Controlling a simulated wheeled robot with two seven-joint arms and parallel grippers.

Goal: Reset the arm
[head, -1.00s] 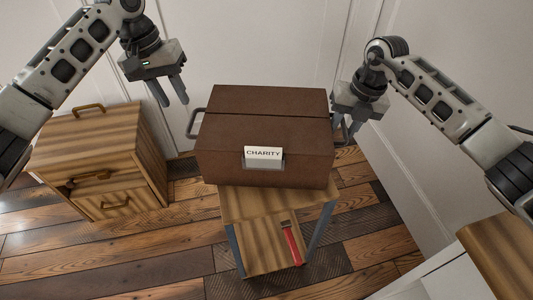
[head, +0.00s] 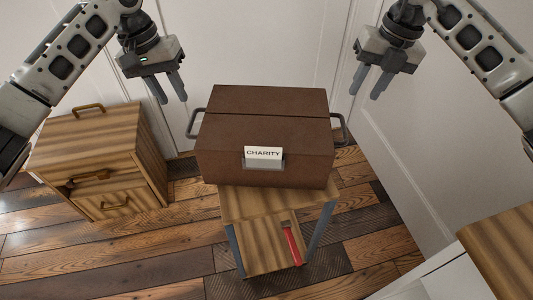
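My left gripper (head: 168,88) is open and empty at the upper left, above and to the left of the brown box. My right gripper (head: 368,82) is open and empty at the upper right, above and apart from the box's right handle (head: 340,129). The brown lidded box (head: 225,154) has a white "CHARITY" label (head: 263,153) on its front and a dark handle on each side. Its lid is shut. It sits on a small wooden stand (head: 236,205).
A striped wooden cabinet (head: 97,136) with handles stands on the left; one of its drawers looks slightly open. A red object (head: 292,246) shows at the stand's front. A wooden top (head: 503,256) is at the lower right. White panelled walls are behind.

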